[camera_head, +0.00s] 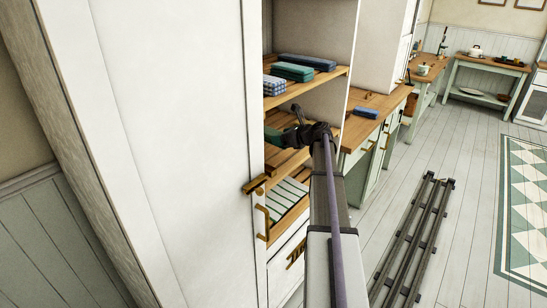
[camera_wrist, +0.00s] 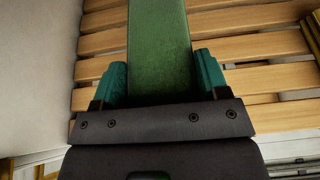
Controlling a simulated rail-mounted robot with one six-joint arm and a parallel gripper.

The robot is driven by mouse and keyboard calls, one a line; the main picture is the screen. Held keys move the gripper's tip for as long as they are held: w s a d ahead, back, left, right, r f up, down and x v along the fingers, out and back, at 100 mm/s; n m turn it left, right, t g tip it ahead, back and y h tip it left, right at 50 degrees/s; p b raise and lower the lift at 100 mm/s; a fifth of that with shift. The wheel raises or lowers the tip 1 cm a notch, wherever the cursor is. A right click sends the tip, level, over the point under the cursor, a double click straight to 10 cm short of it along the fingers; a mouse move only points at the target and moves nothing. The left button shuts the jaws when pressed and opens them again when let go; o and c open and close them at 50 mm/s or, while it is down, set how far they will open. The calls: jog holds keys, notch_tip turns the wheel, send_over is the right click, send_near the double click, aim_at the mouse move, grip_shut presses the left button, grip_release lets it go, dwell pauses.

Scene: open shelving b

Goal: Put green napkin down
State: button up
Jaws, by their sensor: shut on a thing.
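The green napkin (camera_wrist: 160,45) is a long flat folded strip in the wrist view, lying between the two teal fingers of my gripper (camera_wrist: 159,75). My gripper is shut on its near end, and the strip extends away over a slatted wooden shelf (camera_wrist: 235,48). Whether it touches the slats cannot be told. In the head view my gripper (camera_head: 287,137) is inside the open shelving, at the middle shelf (camera_head: 287,160). A green end of the napkin (camera_head: 272,134) shows to its left, partly hidden by the gripper and the white panel.
The shelf above holds a blue checked cloth (camera_head: 274,86), a green folded stack (camera_head: 292,71) and a dark blue cloth (camera_head: 307,62). A striped green-white item (camera_head: 288,197) lies below. A white panel (camera_head: 170,150) stands close left. A blue cloth (camera_head: 366,112) lies on the counter (camera_head: 375,100).

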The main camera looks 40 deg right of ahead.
aim_at(284, 158)
jog(key=f, duration=0.1)
jog(key=d+f+b, duration=0.1)
jog(key=f, duration=0.1)
jog(key=shift+w, duration=0.2)
notch_tip(284, 158, down, 4)
jog(key=b, duration=0.4)
jog(key=shift+s+f, duration=0.1)
jog(key=shift+s, duration=0.05)
jog(key=shift+a+r, duration=0.35)
jog(key=shift+r, duration=0.05)
jog(key=shift+d+f, duration=0.1)
jog(key=shift+f, duration=0.2)
jog(key=o, duration=1)
jog(key=shift+r, duration=0.1)
